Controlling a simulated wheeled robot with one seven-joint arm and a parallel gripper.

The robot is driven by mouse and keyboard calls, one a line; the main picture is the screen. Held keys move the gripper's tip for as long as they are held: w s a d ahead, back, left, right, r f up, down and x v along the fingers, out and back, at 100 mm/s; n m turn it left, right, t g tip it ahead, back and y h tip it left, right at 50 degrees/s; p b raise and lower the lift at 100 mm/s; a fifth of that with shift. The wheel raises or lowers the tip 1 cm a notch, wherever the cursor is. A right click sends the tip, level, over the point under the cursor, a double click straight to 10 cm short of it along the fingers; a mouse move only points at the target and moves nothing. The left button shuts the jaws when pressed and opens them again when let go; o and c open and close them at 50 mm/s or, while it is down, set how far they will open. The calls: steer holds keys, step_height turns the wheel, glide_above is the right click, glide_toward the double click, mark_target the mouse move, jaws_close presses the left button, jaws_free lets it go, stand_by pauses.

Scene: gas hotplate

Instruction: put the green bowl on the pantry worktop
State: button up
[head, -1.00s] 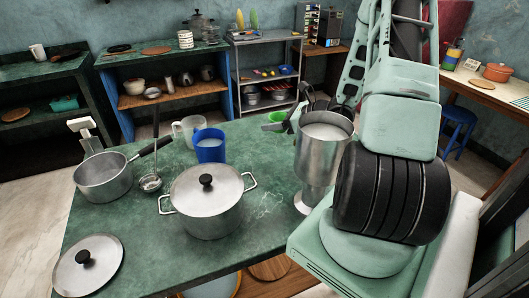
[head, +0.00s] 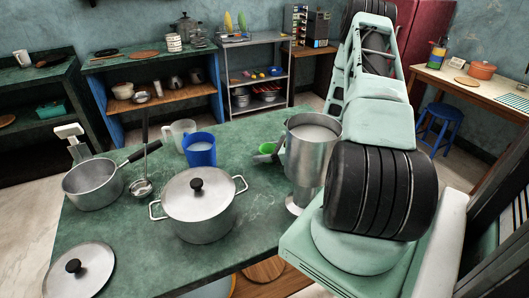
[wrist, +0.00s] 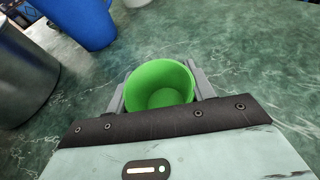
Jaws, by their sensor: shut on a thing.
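The green bowl (wrist: 160,84) sits between the two grey fingers of my gripper (wrist: 160,92) in the wrist view, with its open top showing and empty. My gripper is shut on the bowl. In the head view the bowl (head: 266,148) shows small beside the tall steel vessel, which hides part of my gripper. The bowl is over the green marble worktop (head: 120,235); I cannot tell whether it touches it. Several worktops are in view, and I cannot tell which is the pantry one.
A steel vessel (head: 312,150), a blue jug (head: 199,150), a clear mug (head: 178,136), a lidded pot (head: 198,208), a saucepan (head: 92,184) and a ladle (head: 141,187) crowd the worktop. A loose lid (head: 80,270) lies front left. Shelf units stand behind.

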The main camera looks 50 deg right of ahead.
steer(key=shift+f, duration=0.2)
steer(key=o, duration=0.9)
steer(key=shift+o, duration=0.2)
steer(key=shift+r, duration=0.15)
